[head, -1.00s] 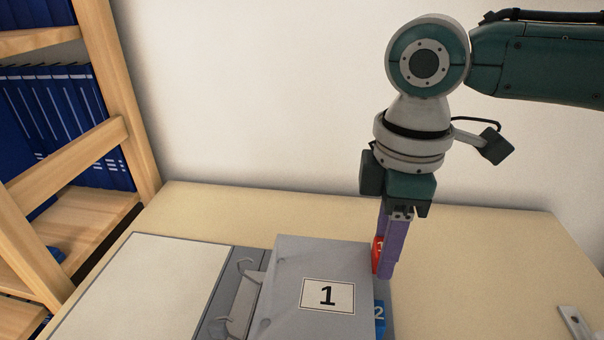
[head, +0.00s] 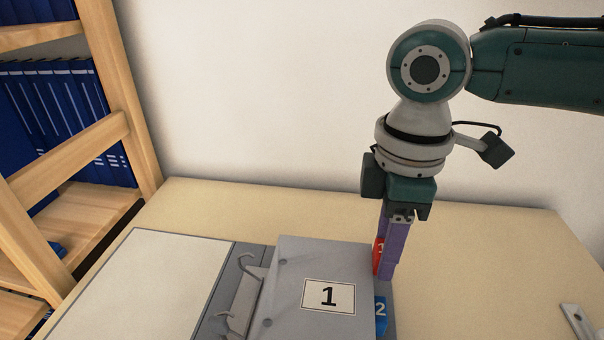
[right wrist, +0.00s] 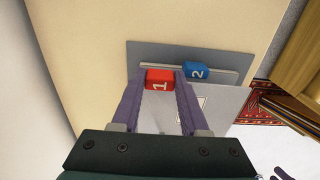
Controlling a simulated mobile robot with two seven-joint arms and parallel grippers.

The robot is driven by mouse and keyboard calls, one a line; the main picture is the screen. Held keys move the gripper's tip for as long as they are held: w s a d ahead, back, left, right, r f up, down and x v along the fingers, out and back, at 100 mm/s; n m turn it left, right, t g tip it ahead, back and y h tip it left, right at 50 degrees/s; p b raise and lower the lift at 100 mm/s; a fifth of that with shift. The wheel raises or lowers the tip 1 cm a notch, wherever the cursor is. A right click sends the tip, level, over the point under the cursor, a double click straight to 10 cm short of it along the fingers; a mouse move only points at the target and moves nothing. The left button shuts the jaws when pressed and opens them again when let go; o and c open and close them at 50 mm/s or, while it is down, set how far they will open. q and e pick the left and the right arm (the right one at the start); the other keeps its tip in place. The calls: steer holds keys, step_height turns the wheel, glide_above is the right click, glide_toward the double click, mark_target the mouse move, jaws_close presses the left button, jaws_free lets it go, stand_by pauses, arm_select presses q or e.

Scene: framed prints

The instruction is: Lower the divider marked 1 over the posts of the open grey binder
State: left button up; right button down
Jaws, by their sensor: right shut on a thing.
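The divider marked 1 (head: 300,275) is a grey sheet with a large white label and a red tab (right wrist: 158,80). My right gripper (head: 388,268) points down and is shut on the red tab at the sheet's right edge. The open grey binder (head: 222,290) lies on the table, with curved metal posts (head: 249,262) left of the divider. Two holes near the divider's left edge appear right of the posts in the head view. I cannot tell the gap below the sheet. My left gripper is not in view.
A blue tab marked 2 (head: 380,312) shows beside the divider's right edge, and also in the right wrist view (right wrist: 198,72). The binder's white inner cover (head: 140,290) lies left. A shelf of blue binders (head: 70,125) stands left. A metal piece (head: 577,322) lies right.

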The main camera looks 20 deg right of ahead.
steer(key=shift+f, duration=0.45)
steer(key=shift+f+b, duration=0.6)
steer(key=shift+f, duration=0.5)
stand_by(0.4)
steer(key=shift+c, duration=1.7)
jaws_free()
steer(key=shift+r+p, duration=0.45)
steer(key=shift+p, duration=0.05)
step_height(320, 180, up, 6)
steer(key=p, duration=0.7)
steer(key=shift+r, duration=0.15)
